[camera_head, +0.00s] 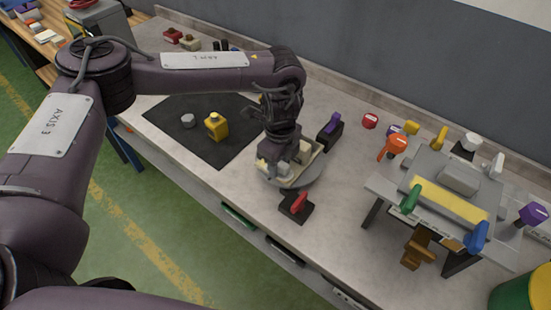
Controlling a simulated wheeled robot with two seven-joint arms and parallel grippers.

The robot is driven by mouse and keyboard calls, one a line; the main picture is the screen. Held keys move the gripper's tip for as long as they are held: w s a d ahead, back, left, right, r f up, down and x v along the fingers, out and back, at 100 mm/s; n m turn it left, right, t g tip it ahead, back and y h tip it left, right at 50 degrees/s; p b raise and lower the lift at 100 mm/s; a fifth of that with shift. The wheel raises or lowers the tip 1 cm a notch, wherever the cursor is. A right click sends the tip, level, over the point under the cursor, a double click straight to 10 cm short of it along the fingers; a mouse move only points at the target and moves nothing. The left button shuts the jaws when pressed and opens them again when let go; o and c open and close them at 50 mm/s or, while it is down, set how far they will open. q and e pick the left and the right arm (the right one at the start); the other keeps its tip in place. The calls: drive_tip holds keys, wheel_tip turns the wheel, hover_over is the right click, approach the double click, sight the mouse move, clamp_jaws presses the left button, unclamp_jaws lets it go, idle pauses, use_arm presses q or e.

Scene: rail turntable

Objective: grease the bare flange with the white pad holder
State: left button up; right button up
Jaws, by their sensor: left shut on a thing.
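My left gripper (281,168) points down over a low round grey turntable (310,178) at the middle of the bench. It is shut on a pale object that the wrist largely hides, so I cannot tell whether this is the white pad holder. Another pale block (303,152) shows beside the fingers. A white handle (497,163) and a white round piece (473,141) on a dark base are at the grey fixture on the right. I cannot make out which part is the bare flange. My right gripper is not in view.
A yellow bottle (216,126) and a grey cap-like piece (188,120) are on a black mat (165,118). A red-handled block (297,206) and a purple-topped black block (330,130) flank the turntable. The grey fixture (458,178) bears several coloured handles.

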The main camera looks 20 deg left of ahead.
use_arm(q)
drive_tip(key=shift+d+r, duration=0.1)
drive_tip(key=shift+d, duration=0.15)
drive_tip(key=shift+s+d, duration=0.25)
drive_tip(key=shift+d, duration=0.25)
drive_tip(key=shift+s+d, duration=0.2)
drive_tip(key=shift+d, duration=0.25)
drive_tip(key=shift+a, duration=0.15)
drive_tip(key=shift+w+a+f, duration=0.1)
drive_tip(key=shift+w+a, duration=0.05)
drive_tip(key=shift+a, duration=0.3)
drive_tip(key=shift+w+a+f, duration=0.1)
drive_tip(key=shift+w+a, duration=0.05)
drive_tip(key=shift+a, duration=0.25)
drive_tip(key=shift+w+a, duration=0.2)
drive_tip(key=shift+a, duration=0.3)
drive_tip(key=shift+w+a, duration=0.15)
drive_tip(key=shift+a, duration=0.35)
